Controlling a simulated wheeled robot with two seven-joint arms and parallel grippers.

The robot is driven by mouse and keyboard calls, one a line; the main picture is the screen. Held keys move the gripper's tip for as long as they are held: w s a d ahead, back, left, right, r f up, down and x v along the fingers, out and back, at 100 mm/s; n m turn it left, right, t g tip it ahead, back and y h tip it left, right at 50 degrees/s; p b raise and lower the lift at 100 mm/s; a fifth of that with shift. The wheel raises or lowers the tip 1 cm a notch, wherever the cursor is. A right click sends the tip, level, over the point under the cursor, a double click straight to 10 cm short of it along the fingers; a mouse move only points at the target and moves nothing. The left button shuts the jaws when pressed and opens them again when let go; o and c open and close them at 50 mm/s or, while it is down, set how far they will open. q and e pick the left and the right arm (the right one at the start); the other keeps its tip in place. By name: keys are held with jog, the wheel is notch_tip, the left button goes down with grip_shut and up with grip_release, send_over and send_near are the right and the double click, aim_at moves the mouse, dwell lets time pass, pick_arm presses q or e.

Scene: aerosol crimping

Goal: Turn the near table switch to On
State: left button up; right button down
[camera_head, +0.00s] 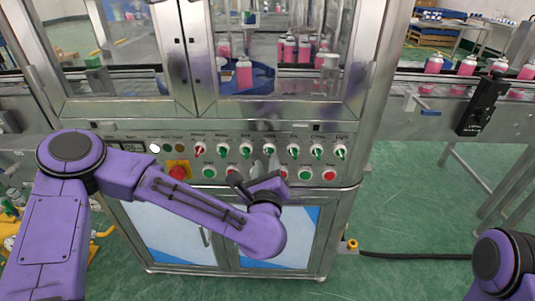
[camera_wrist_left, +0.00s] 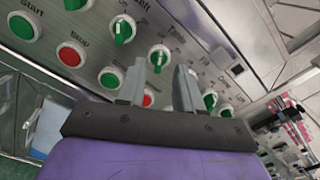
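The control panel (camera_head: 120,134) on the front of the steel machine carries a row of switches. The switch by the "Table" label (camera_wrist_left: 158,57) has a green handle in a white ring. In the head view it appears to be the knob (camera_head: 270,151) just above my left gripper (camera_head: 264,168). My left gripper, also in the left wrist view (camera_wrist_left: 160,88), has its two grey fingers apart with nothing between them. The switch shows just beyond the gap, and contact is not visible. The handle's On or Off setting is hard to read. My right gripper is out of view.
Neighbouring green switches (camera_head: 246,151) stand close on both sides. Green and red push buttons (camera_head: 329,174) sit in a row below, with a red emergency button (camera_head: 177,172) at left. A conveyor with pink bottles (camera_head: 467,65) is at right.

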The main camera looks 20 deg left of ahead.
aim_at(268, 154)
pick_arm(q)
jog(key=x, duration=0.4)
jog(key=shift+w, duration=0.25)
grip_shut()
jog(key=shift+f+m, duration=0.1)
jog(key=shift+m, duration=0.2)
jog(key=m, duration=0.8)
jog(key=shift+d+m+b, duration=0.35)
jog(key=shift+m+b, duration=0.05)
jog(key=shift+d+m, duration=0.1)
jog(key=shift+m, duration=1.4)
